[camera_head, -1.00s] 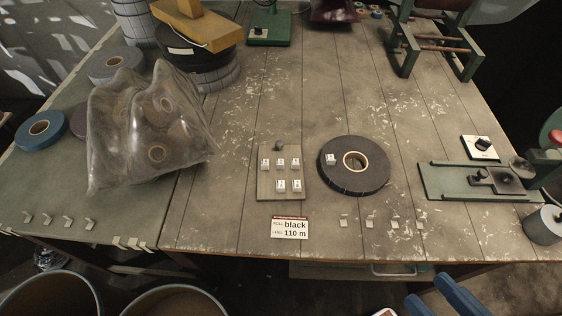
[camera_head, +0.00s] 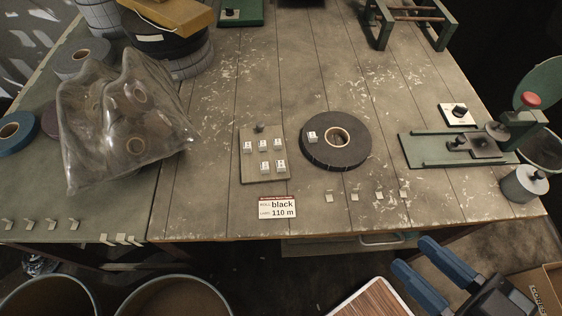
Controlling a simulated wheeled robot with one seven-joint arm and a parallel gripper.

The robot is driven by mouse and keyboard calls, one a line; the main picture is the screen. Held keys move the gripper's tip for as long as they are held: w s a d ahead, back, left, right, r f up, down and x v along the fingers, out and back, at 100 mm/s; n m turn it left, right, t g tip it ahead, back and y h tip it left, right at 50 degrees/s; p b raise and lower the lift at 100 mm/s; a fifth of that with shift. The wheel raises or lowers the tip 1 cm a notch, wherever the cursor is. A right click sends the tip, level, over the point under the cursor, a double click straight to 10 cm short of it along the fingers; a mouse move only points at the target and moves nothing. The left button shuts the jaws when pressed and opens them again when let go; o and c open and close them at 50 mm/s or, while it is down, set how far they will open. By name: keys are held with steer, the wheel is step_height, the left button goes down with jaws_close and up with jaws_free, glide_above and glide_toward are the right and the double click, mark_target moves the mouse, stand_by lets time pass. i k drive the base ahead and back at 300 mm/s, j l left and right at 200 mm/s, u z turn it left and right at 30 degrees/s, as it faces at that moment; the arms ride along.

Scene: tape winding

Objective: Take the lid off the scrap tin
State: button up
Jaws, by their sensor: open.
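A small grey metal tin (camera_head: 520,187) stands upright near the right front corner of the table. Its lid (camera_head: 526,178) has a dark knob (camera_head: 537,174) and sits on top. I take this to be the scrap tin, though no label shows. My gripper (camera_head: 414,254) is at the lower right, with two blue fingers spread apart and nothing between them. It is in front of the table's front edge, left of the tin and nearer to me. It is clear of the tin.
A green press-like fixture (camera_head: 430,150) stands just behind and left of the tin. A black tape roll (camera_head: 360,155) and a tagged board (camera_head: 262,170) lie mid-table. A clear bag (camera_head: 120,130) is at left. Bins (camera_head: 175,285) and a cardboard box (camera_head: 548,290) are below the table.

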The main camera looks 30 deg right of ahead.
mark_target(533, 180)
steer(key=k+j+z, duration=0.1)
steer(key=z, duration=0.3)
steer(key=k+z, duration=0.45)
steer(key=z, duration=0.3)
steer(key=k+l+z, duration=0.1)
steer(key=z, duration=0.25)
steer(key=k, duration=0.05)
